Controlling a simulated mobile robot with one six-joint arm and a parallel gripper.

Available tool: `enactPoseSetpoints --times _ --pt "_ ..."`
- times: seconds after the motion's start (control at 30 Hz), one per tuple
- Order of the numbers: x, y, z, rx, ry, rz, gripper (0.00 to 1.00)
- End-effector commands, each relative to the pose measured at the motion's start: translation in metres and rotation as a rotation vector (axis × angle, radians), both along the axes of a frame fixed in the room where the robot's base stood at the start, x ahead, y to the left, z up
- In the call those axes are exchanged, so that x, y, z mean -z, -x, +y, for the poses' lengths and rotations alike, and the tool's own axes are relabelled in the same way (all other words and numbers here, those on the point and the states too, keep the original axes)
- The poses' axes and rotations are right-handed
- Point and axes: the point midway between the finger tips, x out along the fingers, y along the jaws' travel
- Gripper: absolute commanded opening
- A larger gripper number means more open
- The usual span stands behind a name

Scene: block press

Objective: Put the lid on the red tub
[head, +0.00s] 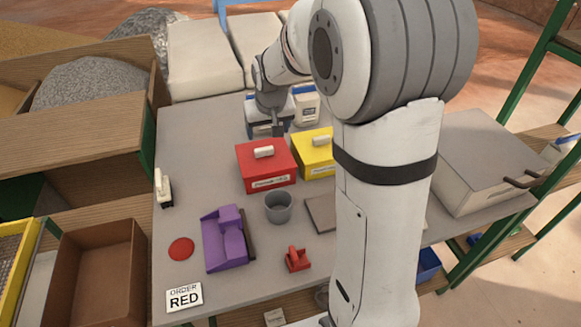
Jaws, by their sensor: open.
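The red tub (267,177) stands near the middle of the grey table, with a label on its front. A flat red top with a pale handle (264,152) covers it, like a lid; I cannot tell how firmly it sits. My gripper (278,130) is open, just behind and above the red tub's back edge, pointing down. It appears empty and apart from the handle. Its fingers are small and partly dark against the things behind.
A yellow tub (316,162) with a similar handle stands close to the right, partly hidden by my arm. A grey cup (279,208), a purple block press (226,238), a small red handled piece (297,260) and an "ORDER RED" card (184,297) are nearer. The table's left back is clear.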

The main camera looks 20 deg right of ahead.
Motion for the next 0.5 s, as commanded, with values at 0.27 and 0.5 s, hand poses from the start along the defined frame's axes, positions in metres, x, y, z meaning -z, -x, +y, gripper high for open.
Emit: enactPoseSetpoints --times 0.27,0.5 --pt "-0.042 0.132 -0.001 0.000 0.000 0.051 0.76" --pt "-0.042 0.233 -0.001 0.001 0.001 0.100 0.76"
